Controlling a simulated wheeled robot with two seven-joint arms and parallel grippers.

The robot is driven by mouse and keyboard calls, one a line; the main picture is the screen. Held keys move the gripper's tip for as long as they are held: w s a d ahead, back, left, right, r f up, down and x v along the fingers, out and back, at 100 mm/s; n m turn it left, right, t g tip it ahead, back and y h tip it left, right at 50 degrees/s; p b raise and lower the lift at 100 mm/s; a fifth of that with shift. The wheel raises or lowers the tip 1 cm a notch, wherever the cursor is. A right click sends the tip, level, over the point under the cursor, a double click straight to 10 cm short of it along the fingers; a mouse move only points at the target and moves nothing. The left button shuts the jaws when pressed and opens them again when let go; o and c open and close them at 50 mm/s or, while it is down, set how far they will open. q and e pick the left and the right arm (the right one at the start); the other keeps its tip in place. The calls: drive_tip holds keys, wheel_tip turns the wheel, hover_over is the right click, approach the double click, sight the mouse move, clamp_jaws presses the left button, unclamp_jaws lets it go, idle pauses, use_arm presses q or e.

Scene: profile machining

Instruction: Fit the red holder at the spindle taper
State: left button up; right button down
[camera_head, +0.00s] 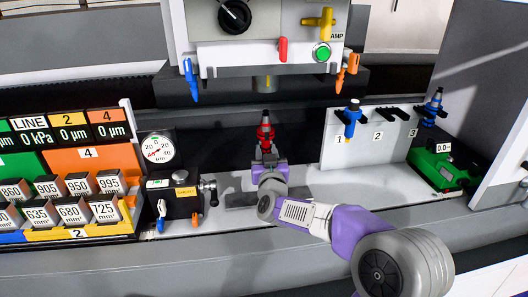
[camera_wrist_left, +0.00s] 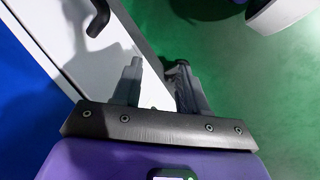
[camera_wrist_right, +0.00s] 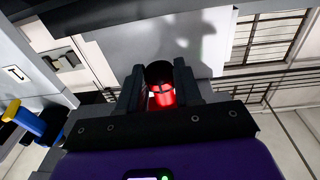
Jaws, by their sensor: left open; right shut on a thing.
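The red holder (camera_head: 265,133) stands upright with its dark tip up. My right gripper (camera_head: 266,156) is shut on its lower part. The spindle nose (camera_head: 264,83) hangs under the machine head, above the holder in the head view, with a visible gap between them. The taper opening is hidden from this angle. In the right wrist view the red holder (camera_wrist_right: 163,96) sits between the fingers, its black end away from the palm. My left gripper (camera_wrist_left: 157,88) shows only in its wrist view, open and empty over green floor and a white panel.
A blue holder (camera_head: 352,118) hangs at rack slot 1; another blue holder (camera_head: 434,106) stands above a green device (camera_head: 440,164) at right. A dial gauge (camera_head: 158,150) and black fixture (camera_head: 174,200) stand left of my arm. Orange and blue tools hang from the machine head.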

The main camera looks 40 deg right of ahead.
sight(266, 113)
drive_tip(key=shift+s+r+b, duration=0.1)
drive_tip(key=shift+r+b, duration=0.05)
drive_tip(key=shift+b, duration=0.25)
wheel_tip(266, 113, up, 5)
drive_tip(key=p, duration=0.4)
drive_tip(key=shift+y, duration=0.3)
idle(1.1)
drive_tip(key=shift+r+p, duration=2.9)
drive_tip(key=shift+r, duration=0.55)
drive_tip(key=c, duration=0.8)
unclamp_jaws()
drive_tip(key=shift+a, duration=0.1)
drive_tip(key=shift+o, duration=0.6)
drive_tip(key=shift+f, duration=0.1)
